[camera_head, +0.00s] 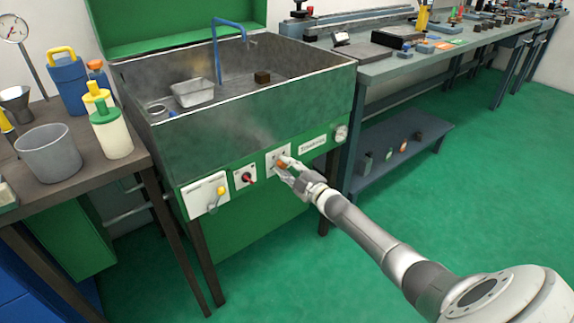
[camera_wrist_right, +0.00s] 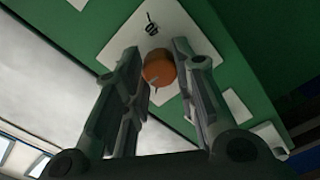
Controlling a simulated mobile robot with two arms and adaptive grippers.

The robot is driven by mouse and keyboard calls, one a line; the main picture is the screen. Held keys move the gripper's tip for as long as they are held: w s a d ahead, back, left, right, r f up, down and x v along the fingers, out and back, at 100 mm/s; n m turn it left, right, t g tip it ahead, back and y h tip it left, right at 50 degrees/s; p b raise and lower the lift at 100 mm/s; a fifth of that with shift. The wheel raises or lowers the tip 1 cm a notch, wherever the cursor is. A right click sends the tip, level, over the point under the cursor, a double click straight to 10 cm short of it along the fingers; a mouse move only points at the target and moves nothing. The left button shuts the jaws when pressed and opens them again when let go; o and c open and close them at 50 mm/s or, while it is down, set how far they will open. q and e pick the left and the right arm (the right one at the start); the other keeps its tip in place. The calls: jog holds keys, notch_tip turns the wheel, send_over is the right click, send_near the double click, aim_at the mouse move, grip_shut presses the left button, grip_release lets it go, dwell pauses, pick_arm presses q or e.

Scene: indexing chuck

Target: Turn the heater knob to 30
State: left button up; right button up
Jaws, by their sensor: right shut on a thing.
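The heater knob is orange and round and sits on a white plate on the green front panel of the metal sink unit. In the head view the knob (camera_head: 282,162) is partly covered by my right gripper (camera_head: 287,167). In the right wrist view the knob (camera_wrist_right: 158,67) is between the fingertips of my right gripper (camera_wrist_right: 158,72), which is shut on it. A pale pointer line shows on the knob's lower edge in that view. A dark mark and a number are on the plate (camera_wrist_right: 150,27) at its upper end; I cannot read the number surely. My left gripper is out of view.
Left of the knob are a red-and-black switch (camera_head: 246,177) and a yellow-tipped lever (camera_head: 219,190). A label and a round gauge (camera_head: 341,132) are to its right. The metal basin (camera_head: 240,125) rises above the panel. Green floor in front is clear.

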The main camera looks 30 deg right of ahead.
jog(key=m+p, duration=0.1)
jog(key=m, duration=0.2)
jog(key=shift+m, duration=0.4)
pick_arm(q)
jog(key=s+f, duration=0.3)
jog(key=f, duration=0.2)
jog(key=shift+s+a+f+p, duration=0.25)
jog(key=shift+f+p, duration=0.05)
pick_arm(e)
jog(key=shift+m, duration=1.9)
jog(key=shift+f, duration=0.1)
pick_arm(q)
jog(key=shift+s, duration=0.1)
pick_arm(e)
jog(key=o, duration=1.1)
jog(key=shift+c, duration=0.2)
jog(key=shift+s+d, duration=0.1)
jog(key=shift+s, duration=0.45)
jog(key=s, duration=1.1)
jog(key=shift+d, duration=0.4)
